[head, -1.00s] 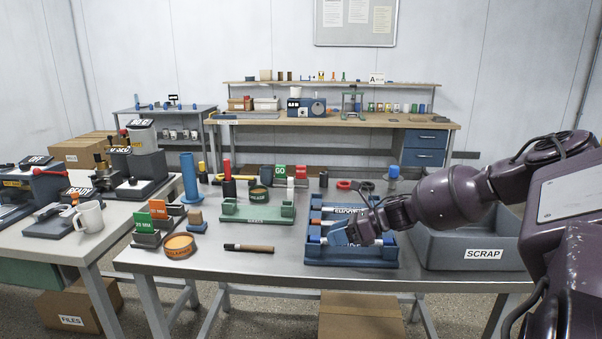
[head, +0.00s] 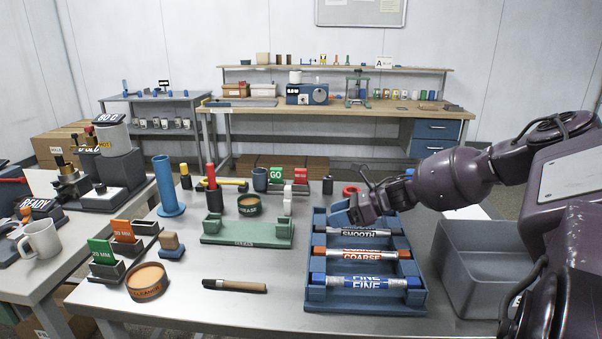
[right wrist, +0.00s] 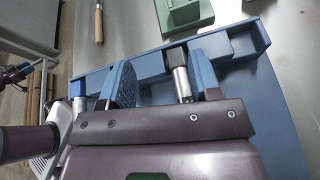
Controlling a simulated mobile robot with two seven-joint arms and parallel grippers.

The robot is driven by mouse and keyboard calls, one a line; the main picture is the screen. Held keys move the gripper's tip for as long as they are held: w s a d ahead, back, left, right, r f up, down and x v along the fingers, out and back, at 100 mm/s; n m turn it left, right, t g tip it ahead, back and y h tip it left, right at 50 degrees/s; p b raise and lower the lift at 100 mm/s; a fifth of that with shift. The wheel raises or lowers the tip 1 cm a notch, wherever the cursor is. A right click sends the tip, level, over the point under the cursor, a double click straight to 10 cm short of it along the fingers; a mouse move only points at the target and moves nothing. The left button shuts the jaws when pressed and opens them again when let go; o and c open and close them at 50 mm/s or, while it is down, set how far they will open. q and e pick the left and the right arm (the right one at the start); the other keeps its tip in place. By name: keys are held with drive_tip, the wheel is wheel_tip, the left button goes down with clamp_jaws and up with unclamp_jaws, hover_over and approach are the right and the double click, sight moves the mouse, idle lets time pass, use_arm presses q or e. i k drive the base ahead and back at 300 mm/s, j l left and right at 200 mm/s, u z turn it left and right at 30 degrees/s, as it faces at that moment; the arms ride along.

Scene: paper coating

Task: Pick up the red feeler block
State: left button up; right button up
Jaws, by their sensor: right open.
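An orange-red block marked 25 MM (head: 122,231) stands in a dark holder (head: 128,248) at the left of the table, beside a green block marked 20 MM (head: 101,251). A red plate (head: 300,176) stands farther back beside a green GO plate (head: 277,176). I cannot tell which red piece is the feeler block. My right gripper (head: 352,212) is open at the back-left of the blue rack (head: 365,297), far right of these blocks. In the right wrist view its fingers (right wrist: 162,82) straddle a silver rod end (right wrist: 182,85). My left gripper is not in view.
The rack holds SMOOTH (head: 358,233), COARSE (head: 362,254) and FINE (head: 365,282) rods. A grey bin (head: 485,270) stands to its right.

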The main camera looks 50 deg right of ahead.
sight(300, 174)
drive_tip(key=i+l, duration=0.25)
drive_tip(key=l, duration=0.15)
drive_tip(key=i+l, duration=0.25)
drive_tip(key=l, duration=0.15)
drive_tip(key=i+l, duration=0.25)
drive_tip(key=l, duration=0.15)
